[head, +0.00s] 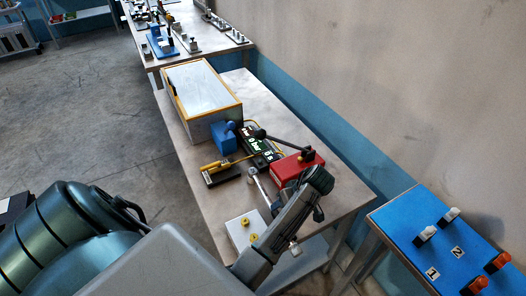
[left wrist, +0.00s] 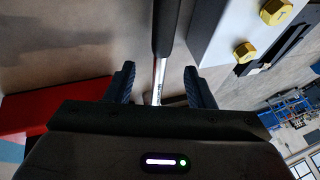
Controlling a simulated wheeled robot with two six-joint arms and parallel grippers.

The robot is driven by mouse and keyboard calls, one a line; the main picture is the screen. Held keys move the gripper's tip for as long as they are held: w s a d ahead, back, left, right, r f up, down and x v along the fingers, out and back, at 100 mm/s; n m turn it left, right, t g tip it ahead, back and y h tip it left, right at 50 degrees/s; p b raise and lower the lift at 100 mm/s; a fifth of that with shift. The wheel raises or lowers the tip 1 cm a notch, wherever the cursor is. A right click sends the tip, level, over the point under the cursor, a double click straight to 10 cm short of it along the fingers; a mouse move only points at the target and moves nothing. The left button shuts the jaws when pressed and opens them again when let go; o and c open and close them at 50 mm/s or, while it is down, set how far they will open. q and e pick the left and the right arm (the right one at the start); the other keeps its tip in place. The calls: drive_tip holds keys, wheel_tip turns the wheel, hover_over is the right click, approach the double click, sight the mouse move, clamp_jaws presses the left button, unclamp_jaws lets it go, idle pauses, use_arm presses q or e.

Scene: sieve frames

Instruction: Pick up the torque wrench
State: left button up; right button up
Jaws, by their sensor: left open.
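The torque wrench shows in the left wrist view as a black handle (left wrist: 166,25) and a thin silver shaft. The shaft runs between the two dark fingers of my left gripper (left wrist: 158,82), which is open with a gap on both sides. In the head view the wrench's silver end (head: 262,187) lies on the table between the red box (head: 287,168) and the white block with yellow bolts (head: 237,235). My left wrist (head: 285,220) hides the rest of the wrench and the fingertips there. My right gripper is in neither view.
The red box sits close on one side of the wrench, the white block on the other. A second black-handled tool (head: 285,142) reaches onto the red box. Farther back are a blue block (head: 222,138), a small display and a large wood-edged box (head: 203,85). A blue control panel (head: 440,240) stands right.

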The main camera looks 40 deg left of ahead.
sight(269, 205)
use_arm(q)
drive_tip(key=shift+a+f, duration=0.15)
drive_tip(key=shift+f, duration=0.1)
drive_tip(key=shift+s+a+f+p, duration=0.1)
drive_tip(key=shift+a+f+p, duration=0.15)
drive_tip(key=shift+p, duration=0.2)
drive_tip(key=p+x, duration=0.2)
drive_tip(key=x, duration=0.1)
drive_tip(key=shift+s+a+f, duration=0.1)
drive_tip(key=shift+f, duration=0.2)
drive_tip(key=shift+a+f, duration=0.15)
drive_tip(key=shift+f, duration=0.35)
clamp_jaws()
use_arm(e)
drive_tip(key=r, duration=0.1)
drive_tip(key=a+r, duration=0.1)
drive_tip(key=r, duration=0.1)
